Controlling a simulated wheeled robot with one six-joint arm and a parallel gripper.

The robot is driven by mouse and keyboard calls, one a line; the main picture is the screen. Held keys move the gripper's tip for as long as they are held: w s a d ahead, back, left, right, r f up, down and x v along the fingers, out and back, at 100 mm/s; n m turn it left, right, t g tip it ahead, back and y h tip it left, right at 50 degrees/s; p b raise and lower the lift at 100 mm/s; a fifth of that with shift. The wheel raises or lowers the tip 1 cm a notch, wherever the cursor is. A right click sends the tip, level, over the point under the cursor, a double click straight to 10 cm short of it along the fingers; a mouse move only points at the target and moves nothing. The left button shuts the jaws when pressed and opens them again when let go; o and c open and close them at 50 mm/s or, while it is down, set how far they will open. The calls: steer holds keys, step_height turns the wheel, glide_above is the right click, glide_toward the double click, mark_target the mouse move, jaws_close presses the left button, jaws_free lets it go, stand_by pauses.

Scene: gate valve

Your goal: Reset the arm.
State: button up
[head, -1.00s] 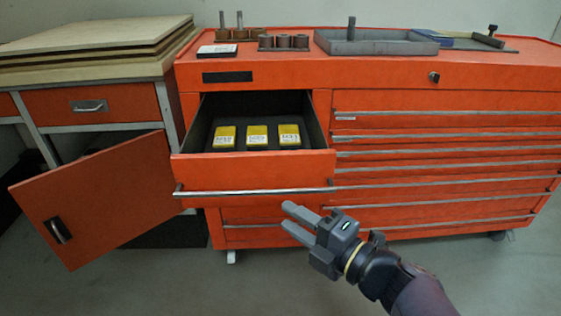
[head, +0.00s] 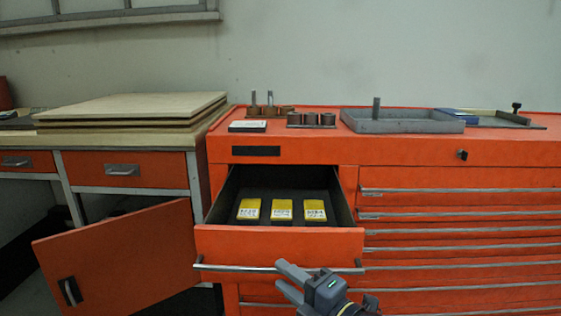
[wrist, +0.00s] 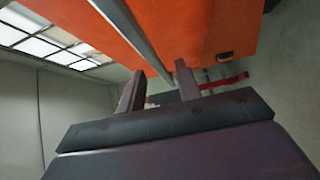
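My gripper (head: 284,281) is at the bottom of the head view, in front of the open drawer's front. Its two fingers are apart with nothing between them. In the wrist view, my gripper (wrist: 158,82) also shows two separate, empty fingers, with the orange drawer front and its metal handle bar (wrist: 136,42) beyond. Whether a finger touches the handle is unclear.
The open drawer (head: 222,241) of the orange cabinet holds three yellow boxes (head: 282,210). A cabinet door (head: 122,262) hangs open at left. A grey tray (head: 400,121) and metal parts (head: 311,119) stand on top.

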mark_target(278, 273)
steer(key=shift+b+x, duration=0.35)
steer(key=shift+x, duration=1.4)
steer(key=shift+f, duration=0.1)
